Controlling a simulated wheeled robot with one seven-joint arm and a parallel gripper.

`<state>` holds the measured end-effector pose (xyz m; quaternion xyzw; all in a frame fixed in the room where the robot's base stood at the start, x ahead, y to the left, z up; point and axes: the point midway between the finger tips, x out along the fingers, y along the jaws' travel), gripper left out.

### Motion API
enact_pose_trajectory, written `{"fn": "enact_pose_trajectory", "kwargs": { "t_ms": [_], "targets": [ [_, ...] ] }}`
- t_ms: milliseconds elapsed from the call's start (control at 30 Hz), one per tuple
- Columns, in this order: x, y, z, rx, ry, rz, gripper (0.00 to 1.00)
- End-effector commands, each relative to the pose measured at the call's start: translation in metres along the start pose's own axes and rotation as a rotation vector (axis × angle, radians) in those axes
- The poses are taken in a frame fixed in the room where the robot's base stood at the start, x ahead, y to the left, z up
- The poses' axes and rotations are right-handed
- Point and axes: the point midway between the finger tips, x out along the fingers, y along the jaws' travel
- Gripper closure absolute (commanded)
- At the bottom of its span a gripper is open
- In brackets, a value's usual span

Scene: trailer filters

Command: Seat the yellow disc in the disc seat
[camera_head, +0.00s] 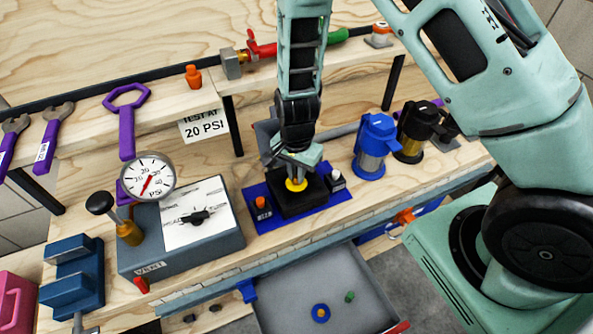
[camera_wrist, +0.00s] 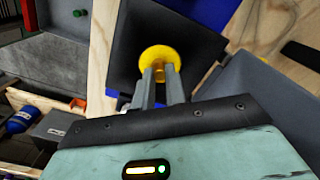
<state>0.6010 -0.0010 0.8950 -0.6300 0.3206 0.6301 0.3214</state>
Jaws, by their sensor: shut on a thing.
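The yellow disc (camera_head: 296,186) is between the fingertips of my gripper (camera_head: 297,178), which is shut on it. The disc is over the top of a black block (camera_head: 290,205) on a blue base plate (camera_head: 320,213); I take this block for the disc seat. In the wrist view the disc (camera_wrist: 156,53) shows at the tips of my fingers (camera_wrist: 160,72), against the dark face of the block (camera_wrist: 180,28). The fingers and disc hide the middle of the block. I cannot tell whether the disc touches it.
An orange-topped piece (camera_head: 260,202) and a white-topped piece (camera_head: 336,178) flank the block closely. A grey test box (camera_head: 160,262) with a gauge (camera_head: 147,178) stands left. Blue (camera_head: 372,150) and black (camera_head: 417,130) filter housings stand right. A grey tray (camera_head: 275,310) lies below the bench edge.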

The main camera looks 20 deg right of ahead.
Motion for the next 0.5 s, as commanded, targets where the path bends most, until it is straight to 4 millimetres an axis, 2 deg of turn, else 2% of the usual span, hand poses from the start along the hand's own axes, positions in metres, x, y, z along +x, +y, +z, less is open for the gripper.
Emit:
{"fn": "enact_pose_trajectory", "kwargs": {
  "t_ms": [233, 267, 333, 500],
  "targets": [
    [0.0037, 0.0001, 0.0001, 0.000, 0.000, 0.000, 1.00],
    [0.0037, 0.0000, 0.0001, 0.000, 0.000, 0.000, 0.84],
    [0.0028, 0.0000, 0.0001, -0.001, 0.000, 0.000, 0.65],
    [0.0027, 0.0000, 0.0001, 0.000, 0.000, 0.000, 0.65]
  ]
}}
